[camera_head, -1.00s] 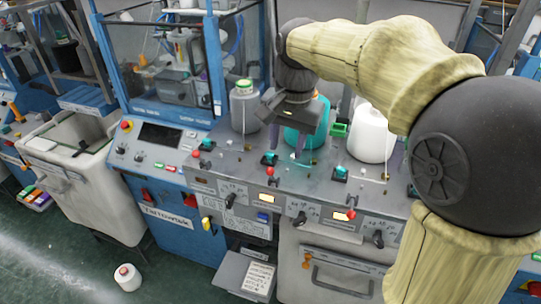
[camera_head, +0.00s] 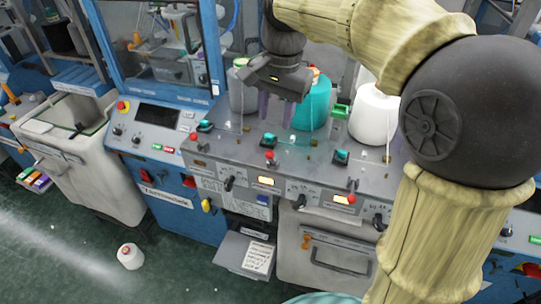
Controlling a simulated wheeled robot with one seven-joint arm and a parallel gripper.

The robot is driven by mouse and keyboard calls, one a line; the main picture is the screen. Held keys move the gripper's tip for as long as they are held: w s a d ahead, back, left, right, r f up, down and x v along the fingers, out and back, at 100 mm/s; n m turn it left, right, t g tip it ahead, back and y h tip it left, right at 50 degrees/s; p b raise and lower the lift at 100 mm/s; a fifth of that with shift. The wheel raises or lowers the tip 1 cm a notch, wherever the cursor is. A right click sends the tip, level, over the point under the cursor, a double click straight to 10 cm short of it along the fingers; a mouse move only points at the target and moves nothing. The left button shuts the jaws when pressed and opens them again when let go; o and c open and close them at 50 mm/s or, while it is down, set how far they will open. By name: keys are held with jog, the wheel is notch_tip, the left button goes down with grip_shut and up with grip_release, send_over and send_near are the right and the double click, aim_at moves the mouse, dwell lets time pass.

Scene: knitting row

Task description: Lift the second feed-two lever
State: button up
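The grey console (camera_head: 235,150) carries several levers along its top. Teal-based levers stand on the left (camera_head: 205,126), in the middle (camera_head: 269,140) and on the right (camera_head: 342,157). Red-knobbed levers sit along the front on the left (camera_head: 193,137), in the middle (camera_head: 269,156) and on the right (camera_head: 351,200). I cannot read which one is labelled feed two. My gripper (camera_head: 275,112) hangs above and behind the middle teal-based lever, pointing down. Its purple fingers look apart with nothing between them, and touch no lever that I can see.
A teal yarn cone (camera_head: 312,106) stands just right of my gripper, a grey cone (camera_head: 242,92) to its left and a white cone (camera_head: 374,118) further right. Dark knobs line the console front. A small white cone (camera_head: 131,257) stands on the green floor.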

aim_at(270, 157)
jog(key=f, duration=0.4)
jog(key=f+p, duration=0.1)
jog(key=f, duration=0.4)
jog(key=a+f, duration=0.1)
jog(key=f, duration=0.3)
jog(key=shift+w+f, duration=0.2)
jog(key=shift+w, duration=0.1)
grip_shut()
